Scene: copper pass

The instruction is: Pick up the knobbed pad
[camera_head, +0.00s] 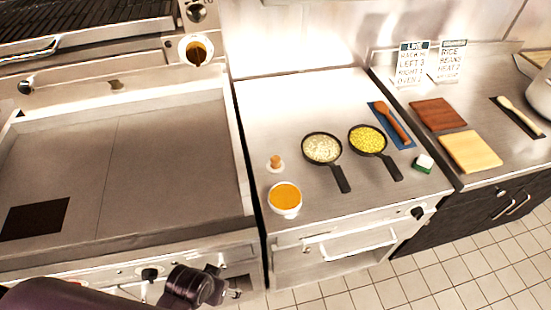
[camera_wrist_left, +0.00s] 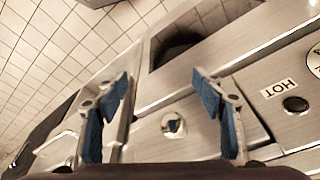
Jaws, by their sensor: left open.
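The knobbed pad (camera_head: 275,167) is a small pale disc with an orange-brown knob. It sits upright on the steel counter (camera_head: 300,105), near its left edge, behind a white bowl of orange contents (camera_head: 285,198). My left gripper (camera_head: 237,293) is low at the bottom of the head view, in front of the griddle unit and well away from the pad. In the left wrist view my left gripper (camera_wrist_left: 163,92) is open and empty, its blue-padded fingers apart before a steel front panel. The pad is not seen there. My right gripper is not in view.
Two dark pans (camera_head: 322,148) (camera_head: 368,140) with food stand right of the pad, handles toward the front. A wooden spoon (camera_head: 393,122) lies on a blue mat, with a green-and-white block (camera_head: 424,163) nearby. A large griddle (camera_head: 120,160) is at left.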

